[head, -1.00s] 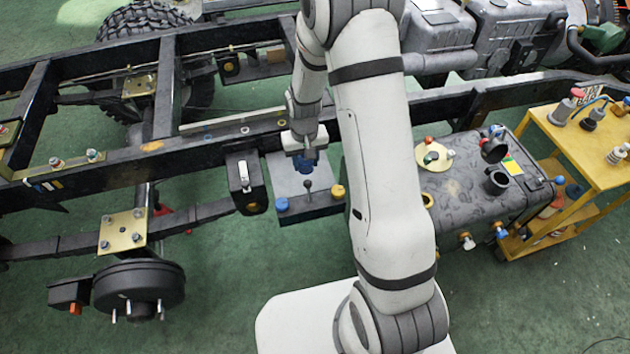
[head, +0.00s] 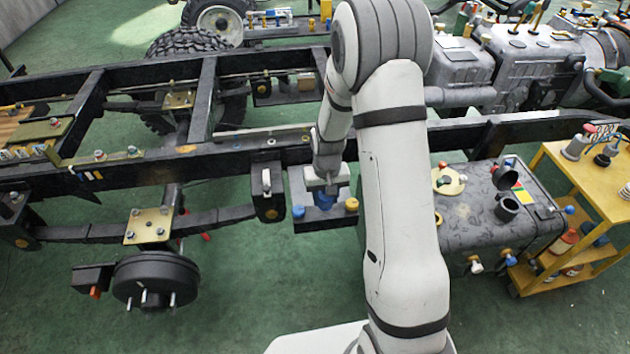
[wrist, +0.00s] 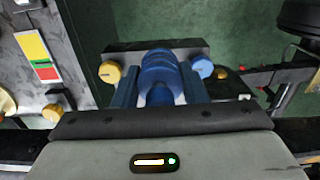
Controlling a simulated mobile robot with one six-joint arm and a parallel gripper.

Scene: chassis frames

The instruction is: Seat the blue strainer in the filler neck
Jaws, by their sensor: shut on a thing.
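My gripper (head: 326,190) is shut on the blue strainer (wrist: 158,72). In the wrist view the strainer sits between my two blue-looking fingers. It also shows in the head view, partly hidden under the gripper, above or at a dark bracket-mounted box (head: 325,220). I cannot tell whether it touches the box. The filler neck (head: 507,207) is a short dark open cylinder on top of the grey tank (head: 462,225), well to the right of my gripper. A dark cap (head: 503,180) stands open behind the neck.
The box has a blue knob (head: 298,211) and a yellow knob (head: 351,204). The black frame rail (head: 235,158) runs behind my gripper. A yellow cart (head: 590,195) with bottles stands right of the tank. The tank top carries a cream disc (head: 449,182) and coloured caps.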

